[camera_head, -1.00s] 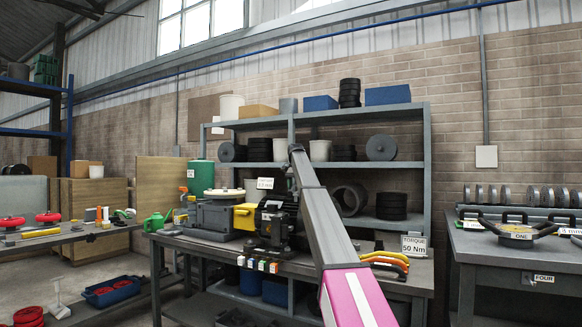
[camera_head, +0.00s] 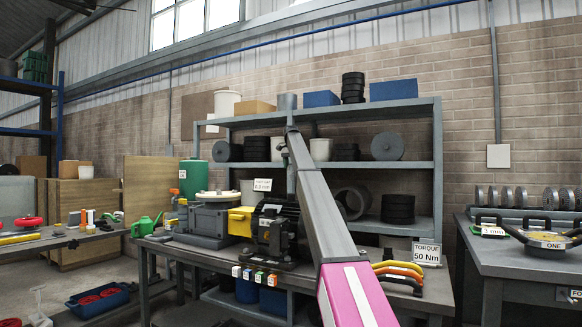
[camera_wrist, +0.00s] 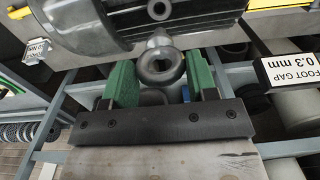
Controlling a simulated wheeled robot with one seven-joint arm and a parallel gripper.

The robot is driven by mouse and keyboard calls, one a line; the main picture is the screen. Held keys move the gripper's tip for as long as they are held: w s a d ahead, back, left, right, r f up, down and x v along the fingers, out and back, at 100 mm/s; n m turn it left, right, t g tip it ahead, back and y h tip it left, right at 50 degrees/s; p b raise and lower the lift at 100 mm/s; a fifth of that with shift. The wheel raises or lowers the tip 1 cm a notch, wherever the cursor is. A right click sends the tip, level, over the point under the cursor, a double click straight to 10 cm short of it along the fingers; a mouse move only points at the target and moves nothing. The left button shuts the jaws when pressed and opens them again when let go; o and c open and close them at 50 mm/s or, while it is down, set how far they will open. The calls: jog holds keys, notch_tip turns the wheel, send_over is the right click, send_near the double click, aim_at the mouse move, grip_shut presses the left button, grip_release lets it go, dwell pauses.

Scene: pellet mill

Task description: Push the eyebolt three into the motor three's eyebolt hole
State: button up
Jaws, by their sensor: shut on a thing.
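The eyebolt (camera_wrist: 160,70), a dark grey ring, is between the two green-padded fingers of my gripper (camera_wrist: 161,76) in the wrist view. The gripper is shut on it. In the head view the black motor (camera_head: 274,232) stands on the workbench, partly behind my arm.
A grey gearbox with a yellow guard (camera_head: 240,221) stands left of the motor. Small coloured blocks (camera_head: 254,276) line the bench's front edge. Orange and yellow handles (camera_head: 400,268) and a torque sign (camera_head: 426,253) are at right. A shelf rack (camera_head: 437,160) stands behind. A foot gap sign (camera_wrist: 290,70) is near my gripper.

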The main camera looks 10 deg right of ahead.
aim_at(291, 173)
jog(key=shift+f, duration=2.85)
jog(key=shift+f, duration=2)
jog(key=o, duration=1.4)
jog(key=shift+c, duration=0.2)
jog(key=shift+f, duration=0.1)
notch_tip(291, 173, up, 7)
jog(key=shift+r, duration=0.3)
